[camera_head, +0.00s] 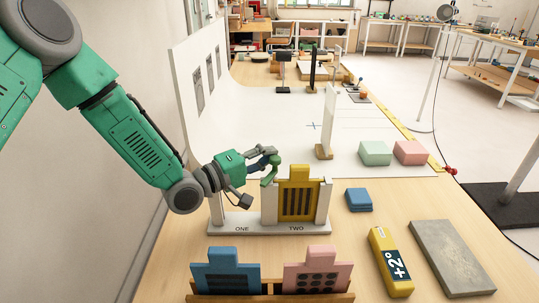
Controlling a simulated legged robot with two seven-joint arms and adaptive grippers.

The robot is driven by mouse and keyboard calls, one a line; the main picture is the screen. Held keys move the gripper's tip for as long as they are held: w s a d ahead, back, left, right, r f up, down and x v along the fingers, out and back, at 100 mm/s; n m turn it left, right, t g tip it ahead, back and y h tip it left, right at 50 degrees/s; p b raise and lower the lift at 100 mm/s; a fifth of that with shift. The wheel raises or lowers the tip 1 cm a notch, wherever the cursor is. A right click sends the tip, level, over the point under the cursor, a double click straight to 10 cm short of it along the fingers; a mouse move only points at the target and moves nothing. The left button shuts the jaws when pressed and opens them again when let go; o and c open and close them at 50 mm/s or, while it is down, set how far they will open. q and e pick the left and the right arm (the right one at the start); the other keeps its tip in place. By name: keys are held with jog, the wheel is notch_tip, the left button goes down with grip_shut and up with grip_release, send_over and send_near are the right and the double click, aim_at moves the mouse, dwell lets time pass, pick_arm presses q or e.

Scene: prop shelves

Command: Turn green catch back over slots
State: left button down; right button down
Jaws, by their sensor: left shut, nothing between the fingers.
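A white stand (266,227) on the wooden table has two slots marked ONE and TWO. A yellow plate (299,200) with dark vertical bars stands upright in slot TWO. Slot ONE on the left shows no plate, though my gripper covers part of it. The green catch (271,174) is near the top of the middle post (269,204). My left gripper (267,158) is shut with nothing held, right at the catch. I cannot tell whether it touches the catch. My right gripper is not in view.
A wooden rack (270,297) in front holds a blue plate (227,273) and a pink plate (315,272). To the right lie blue pads (358,200), a yellow +2° block (390,262) and a grey slab (450,257). Green (375,153) and pink (410,152) blocks sit behind.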

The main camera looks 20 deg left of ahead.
pick_arm(q)
jog(key=shift+w+d, duration=0.1)
jog(key=shift+d, duration=0.8)
dwell(0.9)
jog(key=v, duration=1.2)
jog(key=shift+w, duration=0.1)
dwell(0.3)
